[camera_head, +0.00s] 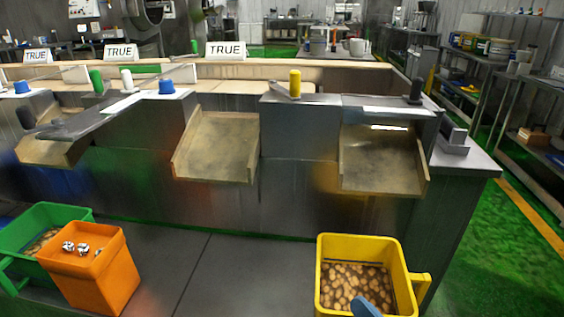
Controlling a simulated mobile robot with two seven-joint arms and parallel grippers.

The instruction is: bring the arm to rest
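Neither of my grippers shows in the head view, and no arm that I can make out for certain is in the picture. A grey metal counter (290,185) with tan chutes stands across the middle. A yellow bin (410,272) stands at the lower right with many brown round pieces in it. A blue-grey rounded object (365,307) overlaps its front at the bottom edge; I cannot tell what it is. An orange bin (108,275) at the lower left holds several small black-and-white pieces. A green bin (60,217) stands behind it, partly hidden, with brown pieces inside.
The chutes (217,147) slope toward me, with another on the right (380,160). Yellow (295,83), blue (166,87) and green (96,80) knobs stand on the counter, with "TRUE" signs (227,50) behind. Bare grey floor (230,275) lies between the orange and yellow bins. Shelves (490,60) line the right.

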